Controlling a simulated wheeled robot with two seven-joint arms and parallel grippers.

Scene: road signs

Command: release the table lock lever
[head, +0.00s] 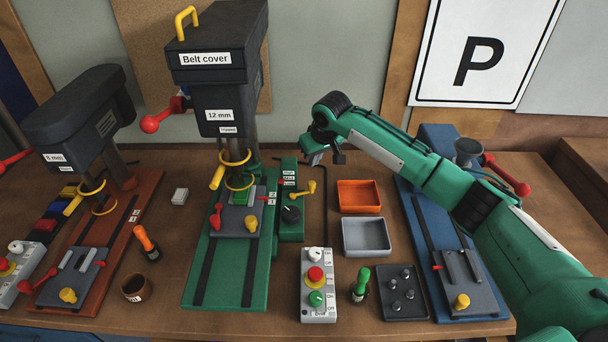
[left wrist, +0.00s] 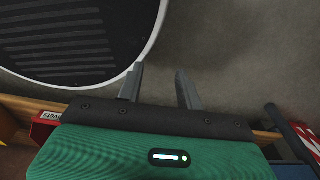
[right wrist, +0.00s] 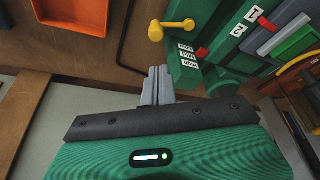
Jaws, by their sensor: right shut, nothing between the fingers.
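The middle drill press (head: 218,100), marked "12 mm", stands on a green base (head: 201,281). A yellow lever (head: 305,188) sticks out of the green block (head: 289,222) on its right; small white labels and a red pointer are beside it. The lever also shows in the right wrist view (right wrist: 172,30). I cannot tell for certain which lever is the table lock. My right gripper (head: 314,158) is above and behind this lever, apart from it. Its fingers (right wrist: 156,86) are shut and empty. My left gripper (left wrist: 158,88) is open and empty, outside the head view.
An orange tray (head: 359,196) and a grey tray (head: 366,236) lie right of the green block. A control box (head: 318,286) and a green-handled tool (head: 360,284) stand in front. A blue-based machine (head: 437,140) is partly behind my right arm.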

